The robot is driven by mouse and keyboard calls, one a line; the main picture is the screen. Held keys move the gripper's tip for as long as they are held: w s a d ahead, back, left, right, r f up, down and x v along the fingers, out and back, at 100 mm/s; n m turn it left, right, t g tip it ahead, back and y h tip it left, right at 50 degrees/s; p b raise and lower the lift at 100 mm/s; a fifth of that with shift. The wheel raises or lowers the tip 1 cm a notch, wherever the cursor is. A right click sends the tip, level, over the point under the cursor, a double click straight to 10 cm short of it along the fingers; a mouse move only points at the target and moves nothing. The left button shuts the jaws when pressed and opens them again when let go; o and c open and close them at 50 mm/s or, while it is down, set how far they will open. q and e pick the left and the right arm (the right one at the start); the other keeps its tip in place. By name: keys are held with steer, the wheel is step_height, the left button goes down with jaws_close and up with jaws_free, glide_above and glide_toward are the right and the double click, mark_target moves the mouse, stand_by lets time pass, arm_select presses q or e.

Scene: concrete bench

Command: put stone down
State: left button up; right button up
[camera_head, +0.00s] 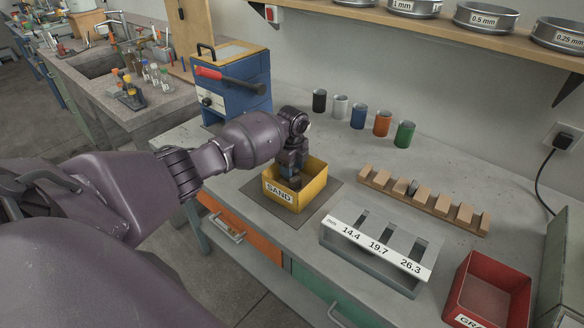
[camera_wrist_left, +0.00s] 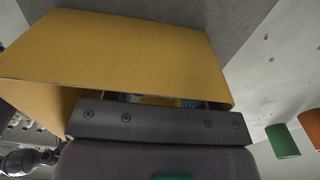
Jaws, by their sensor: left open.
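My left gripper (camera_head: 290,180) reaches down into the yellow box labelled SAND (camera_head: 312,192), its fingers below the rim. It is open. In the left wrist view the yellow box (camera_wrist_left: 125,48) fills the upper middle, and its wall and the gripper's dark body hide the fingertips. I cannot make out a stone in either view; the inside of the box is mostly hidden. A red box (camera_head: 490,285) with a partly cut-off label starting GR stands at the lower right. My right gripper is not in view.
A grey slot gauge marked 14.4, 19.7 and 26.3 (camera_head: 380,246) stands right of the yellow box. Behind it is a wooden rack (camera_head: 425,204). Several coloured cups, including a green one (camera_head: 404,134), line the back. A blue machine (camera_head: 232,85) stands behind my arm.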

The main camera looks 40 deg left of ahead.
arm_select(q)
steer(key=shift+r, duration=0.3)
step_height(320, 180, up, 12)
steer(key=p, duration=0.1)
steer(key=shift+p, duration=0.3)
steer(key=shift+f, duration=0.1)
